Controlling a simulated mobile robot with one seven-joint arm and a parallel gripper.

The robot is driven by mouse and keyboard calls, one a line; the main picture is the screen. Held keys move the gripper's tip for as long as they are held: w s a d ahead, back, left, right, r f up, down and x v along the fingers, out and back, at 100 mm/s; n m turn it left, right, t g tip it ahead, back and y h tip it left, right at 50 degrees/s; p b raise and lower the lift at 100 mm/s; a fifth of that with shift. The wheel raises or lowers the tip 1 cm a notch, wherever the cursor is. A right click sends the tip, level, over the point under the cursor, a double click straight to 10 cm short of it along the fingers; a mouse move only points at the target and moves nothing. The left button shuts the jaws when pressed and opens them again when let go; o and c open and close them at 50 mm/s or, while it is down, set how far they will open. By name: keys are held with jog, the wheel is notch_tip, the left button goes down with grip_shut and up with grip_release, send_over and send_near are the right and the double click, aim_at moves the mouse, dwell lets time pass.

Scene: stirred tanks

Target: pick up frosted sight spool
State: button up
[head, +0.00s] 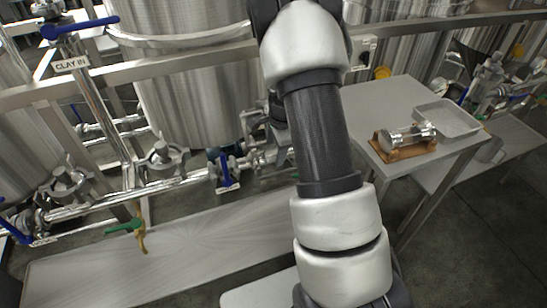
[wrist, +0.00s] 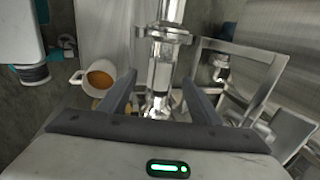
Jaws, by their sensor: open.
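In the wrist view, a sight spool (wrist: 163,72) with a pale, whitish middle sits in line with a metal pipe, with clamp fittings at its ends. I take it for the frosted one. My gripper (wrist: 159,78) is open, with one finger on each side of the spool in the picture. Whether the fingers are level with it or short of it, I cannot tell. In the head view my arm hides the gripper and most of this spot. Another spool, clear glass with metal ends (head: 408,136), lies on a brown cradle (head: 405,153) on the side table.
The grey side table (head: 385,100) also bears a shallow metal tray (head: 447,118). Pipes with blue-handled valves (head: 225,170) run left of my arm, before steel tanks (head: 190,90). A white cup (wrist: 97,77) with orange-brown contents shows left of the gripper.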

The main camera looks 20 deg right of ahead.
jog(key=x, duration=0.2)
jog(key=shift+w+f, duration=0.15)
jog(key=shift+f, duration=0.2)
jog(key=shift+c, duration=0.4)
grip_shut()
